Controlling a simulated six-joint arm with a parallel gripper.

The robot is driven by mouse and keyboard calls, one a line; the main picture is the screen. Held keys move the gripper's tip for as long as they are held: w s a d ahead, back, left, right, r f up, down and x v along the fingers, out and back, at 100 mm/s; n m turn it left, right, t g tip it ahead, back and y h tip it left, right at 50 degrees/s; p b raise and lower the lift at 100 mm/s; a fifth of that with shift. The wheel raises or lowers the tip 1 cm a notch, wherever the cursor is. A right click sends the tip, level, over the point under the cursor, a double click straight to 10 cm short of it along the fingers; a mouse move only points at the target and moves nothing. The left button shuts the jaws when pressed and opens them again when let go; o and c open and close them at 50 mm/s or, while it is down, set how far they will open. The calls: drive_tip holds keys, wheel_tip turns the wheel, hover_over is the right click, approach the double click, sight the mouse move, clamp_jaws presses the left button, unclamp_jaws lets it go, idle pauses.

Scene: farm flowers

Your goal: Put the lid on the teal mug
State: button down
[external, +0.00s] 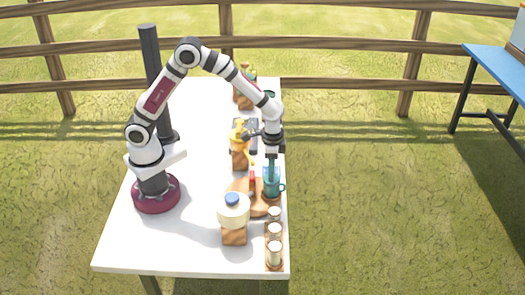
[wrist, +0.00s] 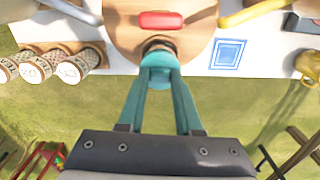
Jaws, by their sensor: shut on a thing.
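The teal mug (external: 271,187) stands near the right edge of the white table, its handle to the right. My gripper (external: 271,164) points straight down directly over it, its teal fingers reaching the mug's top. In the wrist view the fingers of my gripper (wrist: 159,72) converge and close on a small piece, which seems to be the lid; its outline blends with the teal fingers and mug. A dark round shape shows just beyond the fingertips. I cannot tell whether the lid touches the rim.
A round wooden board (wrist: 120,32) with a red item (wrist: 160,20) lies beside the mug. Several jars (external: 274,232) stand in a row at the table's near right. A cream container with a blue top (external: 233,208) and a yellow pitcher (external: 239,138) stand close by.

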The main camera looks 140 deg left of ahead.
unclamp_jaws()
idle(0.5)
drive_tip(key=shift+r, duration=0.1)
drive_tip(key=shift+r, duration=3.4)
clamp_jaws()
